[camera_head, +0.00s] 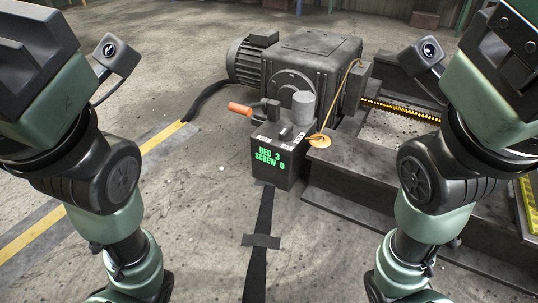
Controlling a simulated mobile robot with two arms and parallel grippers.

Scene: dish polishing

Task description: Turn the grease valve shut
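A dark control box (283,172) stands on the floor at the picture's middle, with green text reading "BED 3" and "SCREW 0" on its front. An orange-handled lever (239,109) sticks out to the left at the top of the box; it is probably the valve handle. A grey cylinder (303,107) stands on top beside small dark parts. Both my arms are raised at the picture's sides, well apart from the box. The fingers of both grippers are outside the picture, so I cannot see whether they hold anything.
A large dark motor and gearbox (312,67) stands behind the box. A brass-coloured disc on a cord (319,141) hangs at the box's right. Steel rails (400,185) fill the right side. A black taped cable (262,220) runs along the floor in front. The left floor is clear.

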